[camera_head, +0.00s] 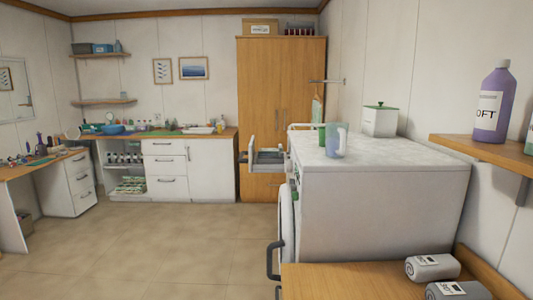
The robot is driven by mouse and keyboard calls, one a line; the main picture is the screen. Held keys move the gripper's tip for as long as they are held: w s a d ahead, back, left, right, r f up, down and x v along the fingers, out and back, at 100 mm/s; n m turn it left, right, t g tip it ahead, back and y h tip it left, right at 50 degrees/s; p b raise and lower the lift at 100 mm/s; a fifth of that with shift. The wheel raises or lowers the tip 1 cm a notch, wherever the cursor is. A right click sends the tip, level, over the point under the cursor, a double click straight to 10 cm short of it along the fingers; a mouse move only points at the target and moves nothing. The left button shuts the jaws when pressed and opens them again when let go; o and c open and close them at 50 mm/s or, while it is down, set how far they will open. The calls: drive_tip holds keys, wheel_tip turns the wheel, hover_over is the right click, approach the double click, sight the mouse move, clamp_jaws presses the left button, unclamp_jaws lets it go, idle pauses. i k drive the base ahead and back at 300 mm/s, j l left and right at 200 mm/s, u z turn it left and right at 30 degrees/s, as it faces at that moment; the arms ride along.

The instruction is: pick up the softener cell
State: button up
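No part is clearly marked as a softener cell. A grey and white drawer-like tray (267,156) sticks out at the left of the white washing machine (385,205), near the top of its front; its compartments are too small to make out. A purple bottle (494,105) with a white label reading "OFT" stands upright on the wooden wall shelf (470,146) at the right. My gripper is not in view.
A white box with a green-edged lid (380,120) stands at the back of the machine top. Rolled grey towels (432,267) lie on the wooden surface in front (335,282). A dark handle (273,262) juts out at its left. The tiled floor (170,245) is clear.

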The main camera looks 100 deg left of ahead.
sight(261, 153)
drive_tip(key=k+j+u, duration=0.1)
drive_tip(key=j+u, duration=0.2)
drive_tip(key=u, duration=0.2)
drive_tip(key=j+u, duration=0.25)
drive_tip(key=u, duration=0.25)
drive_tip(key=j+u, duration=0.3)
drive_tip(key=u, duration=0.2)
drive_tip(key=i+j+u, duration=0.1)
drive_tip(key=j+u, duration=0.2)
drive_tip(key=u, duration=0.15)
